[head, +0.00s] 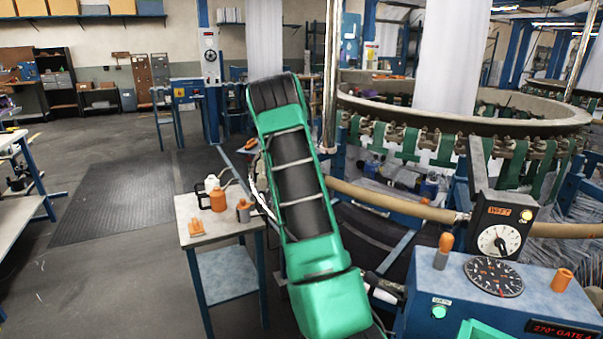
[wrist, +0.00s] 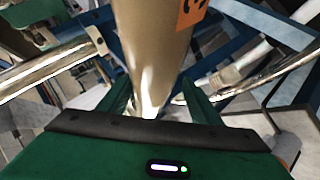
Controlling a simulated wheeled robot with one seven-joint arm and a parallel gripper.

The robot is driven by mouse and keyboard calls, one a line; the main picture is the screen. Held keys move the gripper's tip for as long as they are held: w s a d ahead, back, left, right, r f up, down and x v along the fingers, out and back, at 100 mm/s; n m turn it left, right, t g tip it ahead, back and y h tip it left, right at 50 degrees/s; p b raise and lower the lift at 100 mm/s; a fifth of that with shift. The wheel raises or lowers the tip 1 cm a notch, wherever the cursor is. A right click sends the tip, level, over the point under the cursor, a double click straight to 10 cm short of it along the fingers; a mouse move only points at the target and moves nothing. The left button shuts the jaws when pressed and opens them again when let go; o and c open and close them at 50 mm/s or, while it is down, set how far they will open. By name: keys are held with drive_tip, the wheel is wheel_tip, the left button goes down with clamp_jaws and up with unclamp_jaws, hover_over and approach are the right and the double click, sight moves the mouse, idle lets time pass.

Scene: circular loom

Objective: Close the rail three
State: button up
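A tan rounded bar (wrist: 155,40) fills the upper middle of the wrist view, with an orange label (wrist: 192,10) cut off by the top edge, its mark only partly seen. My gripper (wrist: 158,92) has its two green fingers apart, one on each side of this bar near its lower end. I cannot tell whether the fingers press on it. In the head view a tan rail (head: 395,201) runs behind my green arm toward the black dial box at right. My gripper is not visible in the head view. No readable "3" shows.
A blue control console (head: 455,305) with dials and a "270° GATE" display stands at front right. The round loom rim (head: 470,122) is behind it. A small table (head: 200,232) with orange bottles stands left of my arm. Floor is open at left.

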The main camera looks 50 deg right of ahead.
drive_tip(key=shift+r, duration=0.2)
drive_tip(key=shift+r, duration=0.15)
drive_tip(key=v, duration=1)
drive_tip(key=shift+s+a, duration=0.15)
drive_tip(key=shift+a, duration=0.1)
idle(0.3)
